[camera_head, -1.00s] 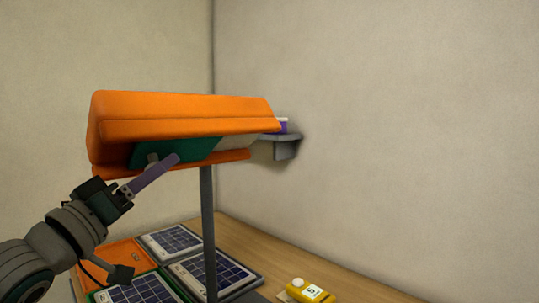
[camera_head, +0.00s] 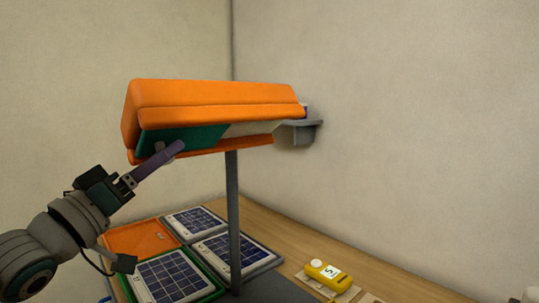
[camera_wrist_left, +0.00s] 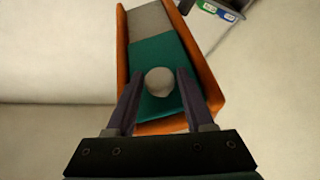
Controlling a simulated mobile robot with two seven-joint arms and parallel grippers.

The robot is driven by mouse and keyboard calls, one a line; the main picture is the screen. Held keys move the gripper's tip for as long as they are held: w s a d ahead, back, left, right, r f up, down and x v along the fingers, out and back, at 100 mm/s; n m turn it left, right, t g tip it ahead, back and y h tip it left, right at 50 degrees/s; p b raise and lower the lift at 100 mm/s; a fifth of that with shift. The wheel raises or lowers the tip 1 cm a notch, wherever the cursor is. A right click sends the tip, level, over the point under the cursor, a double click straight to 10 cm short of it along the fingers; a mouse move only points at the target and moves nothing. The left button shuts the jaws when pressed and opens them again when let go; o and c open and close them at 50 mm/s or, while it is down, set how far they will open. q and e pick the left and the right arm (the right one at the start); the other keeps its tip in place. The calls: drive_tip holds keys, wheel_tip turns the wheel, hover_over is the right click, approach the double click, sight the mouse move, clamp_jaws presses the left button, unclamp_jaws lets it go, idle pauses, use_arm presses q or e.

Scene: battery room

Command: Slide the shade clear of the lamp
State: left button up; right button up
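The lamp is a long orange housing (camera_head: 215,97) on a grey post (camera_head: 233,215). A green panel, which I take for the shade (camera_head: 200,138), lies in its underside at the left end; pale grey surface (camera_head: 255,128) shows beyond it. In the left wrist view the green shade (camera_wrist_left: 160,50) carries a round pale knob (camera_wrist_left: 159,81). My left gripper (camera_head: 176,149) is at the shade. In the wrist view its purple fingers (camera_wrist_left: 159,78) stand on either side of the knob, with a thin gap at each side. My right gripper is not in view.
Solar panels (camera_head: 222,248) and an orange tray (camera_head: 140,238) lie on the wooden table (camera_head: 300,245) below. A yellow device (camera_head: 325,272) is at the front right. A grey wall shelf (camera_head: 305,131) is behind the lamp's right end.

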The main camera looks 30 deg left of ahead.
use_arm(q)
drive_tip(key=b+v, duration=0.2)
drive_tip(key=v, duration=0.8)
idle(0.3)
